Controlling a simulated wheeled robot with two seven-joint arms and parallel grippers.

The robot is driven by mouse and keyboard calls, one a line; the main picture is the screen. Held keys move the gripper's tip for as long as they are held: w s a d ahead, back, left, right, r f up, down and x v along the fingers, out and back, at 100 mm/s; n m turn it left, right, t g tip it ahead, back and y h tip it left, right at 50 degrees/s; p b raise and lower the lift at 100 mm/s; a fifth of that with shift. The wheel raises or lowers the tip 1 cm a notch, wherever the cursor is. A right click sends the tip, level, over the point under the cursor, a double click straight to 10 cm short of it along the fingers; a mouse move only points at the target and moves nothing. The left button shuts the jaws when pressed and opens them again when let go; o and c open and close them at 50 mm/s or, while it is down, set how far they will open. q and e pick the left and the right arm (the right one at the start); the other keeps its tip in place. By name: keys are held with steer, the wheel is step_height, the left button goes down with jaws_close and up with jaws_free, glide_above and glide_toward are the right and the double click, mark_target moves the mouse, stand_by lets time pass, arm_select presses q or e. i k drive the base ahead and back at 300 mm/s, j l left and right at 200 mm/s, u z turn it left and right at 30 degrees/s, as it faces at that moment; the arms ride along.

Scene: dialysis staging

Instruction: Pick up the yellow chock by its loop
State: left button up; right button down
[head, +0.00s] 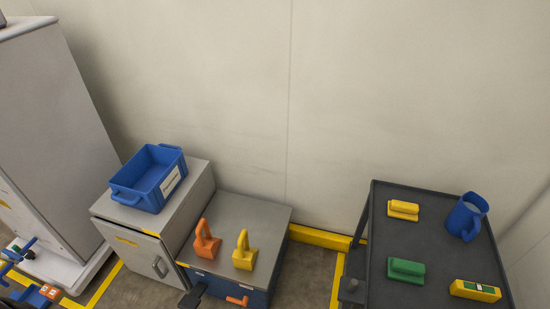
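The yellow chock (244,257) stands upright on the grey top of a low cabinet (253,213), its loop pointing up. An orange chock (206,245) of like shape stands just left of it, close but apart. A dark shape at the bottom edge, which looks like my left gripper (193,297), is below and left of the yellow chock, apart from it. Nothing visibly holds the yellow chock.
A blue bin (150,182) sits on a taller grey cabinet (135,240) to the left. An orange handle (238,301) is on the low cabinet's front. At right, a dark cart (385,235) bears yellow and green blocks and a blue jug (466,217). A wall stands behind.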

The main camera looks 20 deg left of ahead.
mark_target(244, 257)
steer(key=u, duration=0.9)
steer(key=i+j+z, duration=0.15)
steer(key=j+z, duration=0.2)
steer(key=j, duration=0.75)
steer(key=j+z, duration=0.35)
steer(key=j, duration=0.75)
steer(key=i, duration=0.05)
